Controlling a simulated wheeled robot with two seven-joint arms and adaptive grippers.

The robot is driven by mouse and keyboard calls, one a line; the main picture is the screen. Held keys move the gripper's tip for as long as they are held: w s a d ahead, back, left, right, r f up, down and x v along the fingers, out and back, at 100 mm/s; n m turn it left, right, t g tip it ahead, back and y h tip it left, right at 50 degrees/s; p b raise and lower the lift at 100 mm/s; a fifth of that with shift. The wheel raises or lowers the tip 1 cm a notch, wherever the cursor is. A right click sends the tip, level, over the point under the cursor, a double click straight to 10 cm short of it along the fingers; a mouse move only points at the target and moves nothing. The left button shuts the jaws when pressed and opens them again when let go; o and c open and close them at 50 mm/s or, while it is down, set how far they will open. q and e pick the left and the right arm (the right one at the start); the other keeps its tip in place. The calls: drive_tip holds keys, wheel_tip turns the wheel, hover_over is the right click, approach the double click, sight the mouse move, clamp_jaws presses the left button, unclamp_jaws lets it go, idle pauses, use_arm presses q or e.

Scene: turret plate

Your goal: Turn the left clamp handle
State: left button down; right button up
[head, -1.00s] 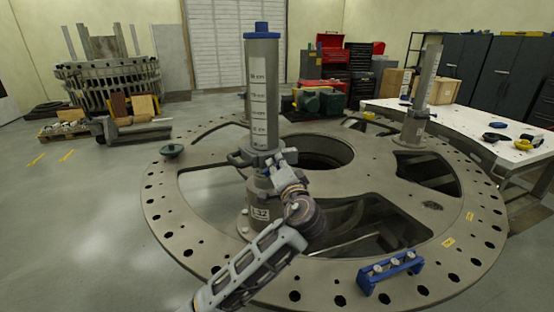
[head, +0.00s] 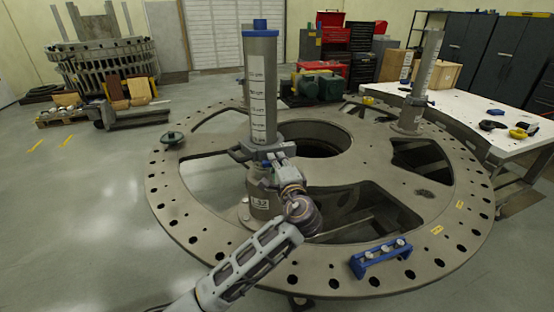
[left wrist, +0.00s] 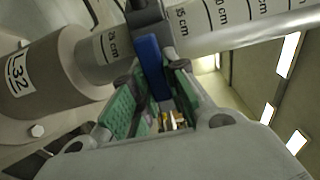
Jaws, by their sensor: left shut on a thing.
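The grey clamp (head: 243,152) sits around the near graduated post (head: 262,95), which stands upright with a blue cap on the turret plate. My left gripper (head: 277,160) reaches the clamp from the front right of the post, and its fingers are small and partly hidden in the head view. In the left wrist view the blue clamp handle (left wrist: 152,66) lies between the green-padded fingers of my left gripper (left wrist: 150,105), which are shut on it. The post's scale (left wrist: 225,20) passes close beside the handle. My right gripper is not in view.
The round turret plate (head: 190,210) has large openings and a rim of holes. A blue bracket (head: 380,256) stands on its front right. A second post (head: 420,80) stands at the right, near a white table (head: 465,118).

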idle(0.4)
use_arm(q)
drive_tip(key=c, duration=1.4)
unclamp_jaws()
drive_tip(key=shift+v, duration=6.05)
drive_tip(key=shift+f, duration=0.1)
